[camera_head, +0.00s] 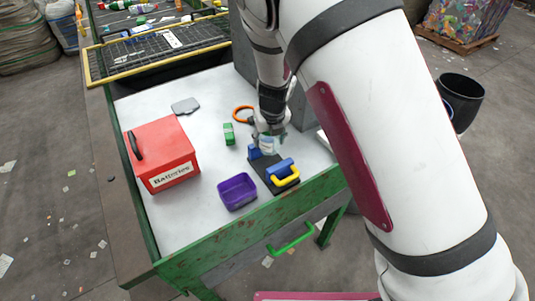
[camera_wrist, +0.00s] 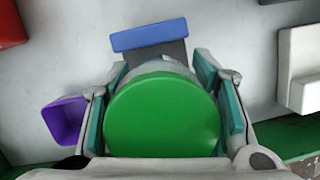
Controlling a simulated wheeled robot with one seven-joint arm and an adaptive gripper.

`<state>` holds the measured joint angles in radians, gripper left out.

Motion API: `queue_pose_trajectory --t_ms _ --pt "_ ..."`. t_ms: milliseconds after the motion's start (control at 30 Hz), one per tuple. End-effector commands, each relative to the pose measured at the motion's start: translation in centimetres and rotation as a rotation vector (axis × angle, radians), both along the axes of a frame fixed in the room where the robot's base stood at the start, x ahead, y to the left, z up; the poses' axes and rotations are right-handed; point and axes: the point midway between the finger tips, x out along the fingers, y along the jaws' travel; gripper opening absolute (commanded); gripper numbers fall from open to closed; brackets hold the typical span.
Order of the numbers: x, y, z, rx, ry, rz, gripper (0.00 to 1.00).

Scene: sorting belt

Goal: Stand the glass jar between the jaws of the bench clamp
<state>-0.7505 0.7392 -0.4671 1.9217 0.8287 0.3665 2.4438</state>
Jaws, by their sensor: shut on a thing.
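The glass jar (camera_head: 268,144) is upright in my gripper (camera_head: 270,130). In the wrist view its round green lid (camera_wrist: 162,118) fills the space between my two teal finger pads (camera_wrist: 162,105), which are shut on it. The bench clamp (camera_head: 281,170) has a dark base, blue jaws and a yellow handle (camera_head: 286,180). In the head view the jar is at the clamp's back end, close to the smaller blue jaw (camera_head: 254,152). One blue jaw (camera_wrist: 150,35) shows past the lid in the wrist view. The lid hides the jar's bottom, so I cannot tell whether it touches the base.
A purple bin (camera_head: 237,191) stands left of the clamp and a red batteries box (camera_head: 160,153) farther left. A green block (camera_head: 229,134), an orange ring (camera_head: 242,113) and a grey flat piece (camera_head: 185,106) lie behind. A green rim (camera_head: 260,217) edges the white table.

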Motion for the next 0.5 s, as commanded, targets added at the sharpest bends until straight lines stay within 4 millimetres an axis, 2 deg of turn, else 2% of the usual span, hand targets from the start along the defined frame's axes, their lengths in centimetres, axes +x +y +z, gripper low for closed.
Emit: queue_pose_trajectory --t_ms 100,333,500 --pt "0.0 -0.1 -2.1 0.0 0.002 -0.003 0.19" --pt "0.0 -0.1 -4.2 0.0 0.001 -0.002 0.19" --pt "0.0 -0.1 -6.6 -0.001 0.002 -0.001 0.19"
